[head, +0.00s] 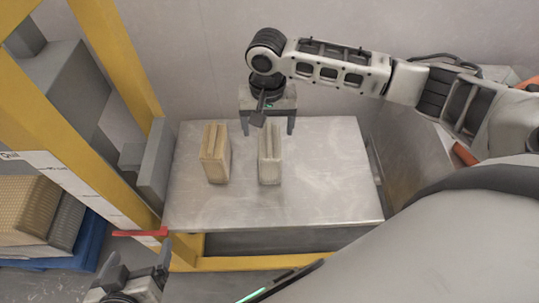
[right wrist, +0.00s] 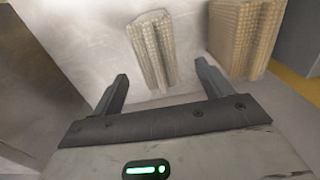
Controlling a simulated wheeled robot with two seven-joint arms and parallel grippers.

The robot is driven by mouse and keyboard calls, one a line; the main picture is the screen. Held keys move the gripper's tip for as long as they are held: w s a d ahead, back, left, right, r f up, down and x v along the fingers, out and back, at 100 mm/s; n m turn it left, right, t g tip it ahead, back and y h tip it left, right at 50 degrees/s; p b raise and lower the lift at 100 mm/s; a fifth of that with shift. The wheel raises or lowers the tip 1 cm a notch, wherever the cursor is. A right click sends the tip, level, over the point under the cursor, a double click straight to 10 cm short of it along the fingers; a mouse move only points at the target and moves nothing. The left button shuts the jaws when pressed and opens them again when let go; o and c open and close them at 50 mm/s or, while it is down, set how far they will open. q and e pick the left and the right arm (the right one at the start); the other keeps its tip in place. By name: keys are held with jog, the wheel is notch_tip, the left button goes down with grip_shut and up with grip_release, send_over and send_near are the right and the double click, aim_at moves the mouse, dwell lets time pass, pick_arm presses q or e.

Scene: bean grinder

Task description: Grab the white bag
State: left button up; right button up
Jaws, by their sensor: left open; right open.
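The white bag (head: 270,153) stands upright on the metal table in the head view. A tan bag (head: 215,153) stands to its left, a small gap apart. My right gripper (head: 268,127) is open above and behind the white bag, with its fingers pointing down. In the right wrist view the pale bag (right wrist: 152,48) shows beyond and between the open fingers (right wrist: 160,92), with nothing held. The tan bag also shows there at the upper right (right wrist: 243,38). My left gripper (head: 140,272) is open and empty at the lower left, below the table's front edge, away from both bags.
The metal table (head: 320,195) is bare to the right of the bags and in front of them. A yellow frame (head: 128,55) with grey parts rises on the left. A red bar (head: 140,233) sticks out near the table's front left corner. A wall stands behind.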

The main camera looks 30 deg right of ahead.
aim_at(270, 141)
jog(key=shift+s+f+b, duration=0.15)
jog(key=shift+f+b, duration=0.05)
jog(key=shift+f, duration=1.3)
jog(key=shift+s+f+b, duration=0.15)
jog(key=shift+f+b, duration=0.05)
jog(key=shift+f, duration=1.25)
jog(key=shift+d+r, duration=0.1)
grip_shut()
